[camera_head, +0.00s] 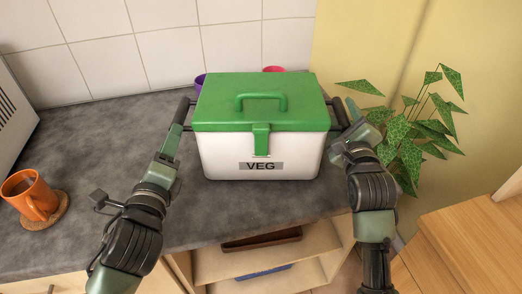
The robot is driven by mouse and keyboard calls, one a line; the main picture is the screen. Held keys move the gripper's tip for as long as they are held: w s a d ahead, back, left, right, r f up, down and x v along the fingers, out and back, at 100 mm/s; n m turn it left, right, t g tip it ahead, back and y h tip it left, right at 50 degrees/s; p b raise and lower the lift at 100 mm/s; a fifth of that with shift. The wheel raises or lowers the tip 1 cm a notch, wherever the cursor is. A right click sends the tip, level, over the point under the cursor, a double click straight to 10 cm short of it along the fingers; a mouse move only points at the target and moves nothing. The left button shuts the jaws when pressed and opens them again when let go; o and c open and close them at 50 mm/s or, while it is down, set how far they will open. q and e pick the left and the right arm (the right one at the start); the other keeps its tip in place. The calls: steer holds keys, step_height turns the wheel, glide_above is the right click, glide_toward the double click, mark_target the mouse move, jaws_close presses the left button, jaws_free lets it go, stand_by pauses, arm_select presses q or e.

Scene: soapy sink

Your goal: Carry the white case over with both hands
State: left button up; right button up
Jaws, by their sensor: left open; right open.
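The white case (219,158) has a green lid (222,95) with a handle on top, a green front latch and a "VEG" label. It stands upright on the dark grey counter (90,135), in the middle of the head view. My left gripper (183,115) is open at the case's left side, by the black side handle. My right gripper (348,118) is open at the case's right side, by the other side handle. I cannot tell whether either gripper touches its handle.
An orange mug (33,196) on a round coaster stands at the left. A purple cup (200,80) and a pink cup (273,69) are partly hidden behind the case. A leafy plant (412,135) is close to my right gripper. Open shelves (210,268) lie below the counter's front edge.

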steer(key=shift+s, duration=0.1)
steer(key=shift+s+f, duration=0.1)
steer(key=shift+s, duration=0.25)
arm_select(q)
steer(key=shift+s, duration=0.75)
arm_select(e)
steer(key=s, duration=1.1)
arm_select(q)
steer(key=o, duration=0.7)
steer(key=shift+o, duration=0.2)
steer(key=shift+s+a, duration=0.45)
steer(key=shift+a, duration=0.25)
steer(key=shift+s+a, duration=0.45)
steer(key=shift+a, duration=0.3)
steer(key=shift+s+a, duration=0.45)
steer(key=shift+a, duration=0.25)
arm_select(e)
steer(key=shift+r, duration=0.2)
